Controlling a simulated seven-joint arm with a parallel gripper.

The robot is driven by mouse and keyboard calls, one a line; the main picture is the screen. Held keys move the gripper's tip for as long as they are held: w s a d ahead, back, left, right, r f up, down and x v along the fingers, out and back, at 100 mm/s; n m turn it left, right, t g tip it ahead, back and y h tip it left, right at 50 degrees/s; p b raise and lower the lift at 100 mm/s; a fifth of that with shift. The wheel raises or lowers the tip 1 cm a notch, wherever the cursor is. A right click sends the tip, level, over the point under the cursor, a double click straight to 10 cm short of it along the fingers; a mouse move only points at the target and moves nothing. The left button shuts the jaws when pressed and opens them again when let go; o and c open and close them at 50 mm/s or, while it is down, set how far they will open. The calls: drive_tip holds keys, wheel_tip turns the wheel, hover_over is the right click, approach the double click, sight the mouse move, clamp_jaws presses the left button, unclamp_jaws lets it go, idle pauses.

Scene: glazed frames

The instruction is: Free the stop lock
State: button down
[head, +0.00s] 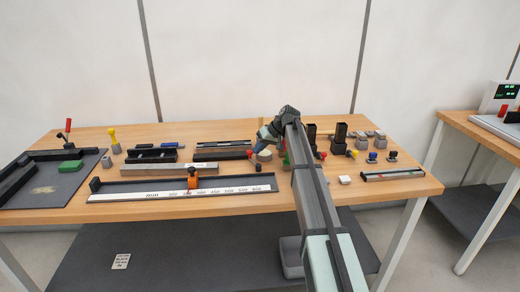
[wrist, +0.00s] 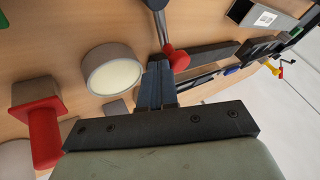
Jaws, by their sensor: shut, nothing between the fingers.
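An orange stop (head: 193,179) with a dark knob on top sits on the long measuring rail (head: 130,185), over its white scale, at the front left of the bench. Whether its lock is tight cannot be told from here. My gripper (head: 258,148) is well to the right of and behind the stop, low over the bench by a round pale-topped pot. In the wrist view, my gripper (wrist: 157,82) has its dark fingers together and empty. The pot (wrist: 113,70) is just left of the fingers. The stop is not recognisable in the wrist view.
A red-handled block (wrist: 42,120) and a red-ended tool (wrist: 176,58) flank the fingers. A black corner fixture with a green block (head: 71,166) is at far left. My arm hides part of the bench's middle right. Bare wood lies along the front edge.

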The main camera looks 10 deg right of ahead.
drive_tip(key=shift+w+a+n, duration=0.1)
drive_tip(key=shift+a+n, duration=0.15)
drive_tip(key=shift+n, duration=0.15)
drive_tip(key=shift+a+g, duration=0.3)
drive_tip(key=shift+a, duration=0.4)
drive_tip(key=shift+a+n+g, duration=0.4)
drive_tip(key=shift+a+n, duration=0.05)
drive_tip(key=shift+n, duration=0.35)
drive_tip(key=shift+s+a, duration=1.35)
drive_tip(key=shift+a, duration=0.15)
